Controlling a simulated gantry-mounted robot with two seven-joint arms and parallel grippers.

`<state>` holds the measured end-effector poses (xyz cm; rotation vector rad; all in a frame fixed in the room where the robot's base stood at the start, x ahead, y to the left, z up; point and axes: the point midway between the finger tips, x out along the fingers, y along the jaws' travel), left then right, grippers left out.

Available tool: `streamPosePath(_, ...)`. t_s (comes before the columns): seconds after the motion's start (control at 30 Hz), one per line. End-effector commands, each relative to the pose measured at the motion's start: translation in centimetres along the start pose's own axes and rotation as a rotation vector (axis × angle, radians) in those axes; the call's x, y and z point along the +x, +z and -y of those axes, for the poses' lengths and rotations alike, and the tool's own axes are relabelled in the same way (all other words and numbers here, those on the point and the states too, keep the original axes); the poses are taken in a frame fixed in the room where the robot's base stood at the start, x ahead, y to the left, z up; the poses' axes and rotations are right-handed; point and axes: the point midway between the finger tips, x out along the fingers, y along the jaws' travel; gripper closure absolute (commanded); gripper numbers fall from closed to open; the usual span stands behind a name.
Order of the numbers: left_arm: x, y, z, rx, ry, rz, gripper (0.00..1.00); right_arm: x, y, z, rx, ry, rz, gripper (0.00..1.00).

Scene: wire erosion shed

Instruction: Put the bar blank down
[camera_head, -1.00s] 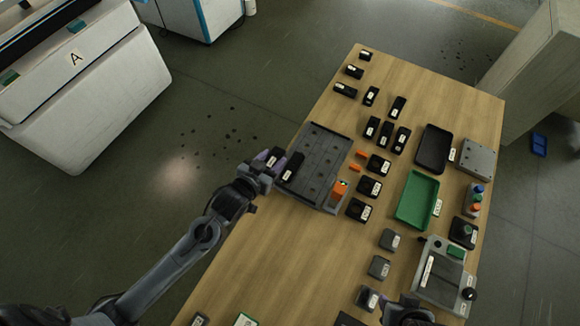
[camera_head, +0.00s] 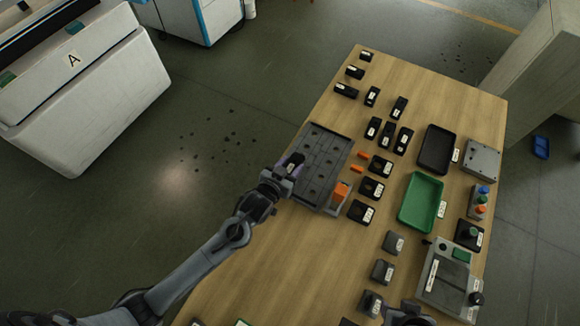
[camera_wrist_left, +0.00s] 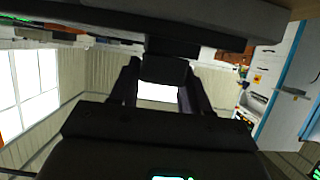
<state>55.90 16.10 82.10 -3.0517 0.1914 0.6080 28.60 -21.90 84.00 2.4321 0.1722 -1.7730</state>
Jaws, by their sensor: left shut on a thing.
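The bar blank (camera_head: 294,161), a black block with a white label, is in my left gripper (camera_head: 289,169) at the left part of the dark grey slotted tray (camera_head: 326,151). I cannot tell whether the bar touches the tray. In the left wrist view the dark end of the bar (camera_wrist_left: 165,72) shows between the two fingers, close to a long dark slab across the top. My right gripper (camera_head: 408,316) is partly in view at the bottom edge, and its fingers are not clear.
Several labelled black blocks stand right of and behind the tray. A green tray (camera_head: 419,202) and a black tray (camera_head: 437,150) lie farther right. Bare wood (camera_head: 290,255) is in front.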

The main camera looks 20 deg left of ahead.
Motion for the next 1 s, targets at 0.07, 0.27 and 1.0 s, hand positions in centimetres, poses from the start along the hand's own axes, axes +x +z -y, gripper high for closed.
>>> streamPosePath(0.07,-0.01,-0.3,0.02,-0.001,0.0,-0.006,1.0,-0.06,-0.02,0.05,0.002,-0.002,0.0,0.57)
streamPosePath(0.27,0.0,-0.25,0.03,-0.001,0.0,-0.006,1.0,-0.06,-0.05,0.14,0.006,-0.004,-0.001,0.57)
streamPosePath(1.0,-0.86,-0.09,0.0,0.0,0.0,0.0,0.28,-0.31,-0.07,-0.1,-0.004,0.003,0.0,0.57)
